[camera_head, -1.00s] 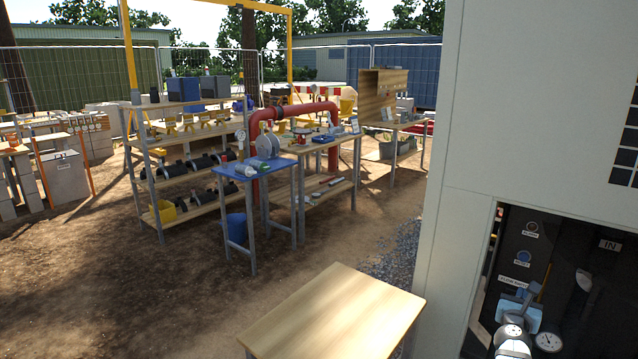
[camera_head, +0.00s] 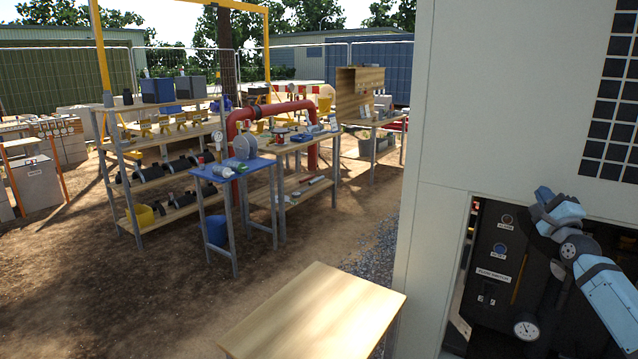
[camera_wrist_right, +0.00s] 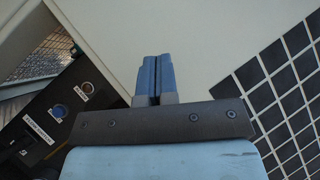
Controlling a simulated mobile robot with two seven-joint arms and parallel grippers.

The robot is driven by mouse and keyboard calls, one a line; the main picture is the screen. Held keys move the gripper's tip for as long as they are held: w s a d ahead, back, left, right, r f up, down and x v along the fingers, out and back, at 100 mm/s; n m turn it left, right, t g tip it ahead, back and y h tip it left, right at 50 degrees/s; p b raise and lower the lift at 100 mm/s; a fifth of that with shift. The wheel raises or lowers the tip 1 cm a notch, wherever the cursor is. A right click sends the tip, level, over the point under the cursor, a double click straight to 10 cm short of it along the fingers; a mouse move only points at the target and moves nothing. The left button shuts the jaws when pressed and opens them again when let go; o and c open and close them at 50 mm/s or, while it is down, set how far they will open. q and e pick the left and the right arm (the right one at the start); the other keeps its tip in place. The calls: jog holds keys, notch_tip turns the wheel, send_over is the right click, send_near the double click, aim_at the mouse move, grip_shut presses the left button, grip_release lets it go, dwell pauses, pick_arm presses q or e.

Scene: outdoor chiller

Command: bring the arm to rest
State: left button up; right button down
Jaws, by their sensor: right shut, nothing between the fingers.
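My right arm comes in at the lower right of the head view, in front of the chiller's dark open compartment. My right gripper (camera_head: 543,193) is raised to the upper edge of this opening, pointing up and left. In the right wrist view its two blue fingers (camera_wrist_right: 155,76) are together with nothing between them. The pale chiller wall (camera_wrist_right: 205,40) fills the background beyond the fingertips. I cannot tell whether they touch it. My left gripper is not in view.
The chiller cabinet (camera_head: 505,110) stands close on the right, with a control panel (camera_head: 495,262) and a round gauge (camera_head: 526,327) in its opening. A bare wooden table (camera_head: 312,312) stands at the front. Shelves (camera_head: 165,165) and a blue-topped table (camera_head: 235,169) stand farther back.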

jog(key=d+f+n+g+h, duration=0.2)
jog(key=f+n+g, duration=0.15)
jog(key=n, duration=0.95)
jog(key=d+f+n+g+h, duration=0.1)
jog(key=d+f+n+g, duration=0.2)
jog(key=n, duration=1)
jog(key=s+a+f+n+g+y, duration=0.1)
jog(key=s+a+f+y, duration=0.35)
jog(key=a+f, duration=0.85)
jog(key=s+a+f+n+g+y, duration=0.1)
jog(key=s+a+f, duration=0.6)
jog(key=a+f, duration=0.55)
jog(key=s+a+f+g+y, duration=0.2)
jog(key=s+a+f, duration=0.7)
jog(key=s+f, duration=0.3)
jog(key=s+a+f+m+g+y, duration=0.1)
jog(key=s+a, duration=0.5)
jog(key=s, duration=0.4)
jog(key=s+a+m+g, duration=0.1)
jog(key=s+a+m, duration=0.1)
jog(key=s+a, duration=0.65)
notch_tip(320, 180, up, 11)
jog(key=s+d+p, duration=0.1)
jog(key=d+p, duration=0.1)
jog(key=p, duration=1)
jog(key=shift+s+d+n+t, duration=0.3)
jog(key=shift+t, duration=0.05)
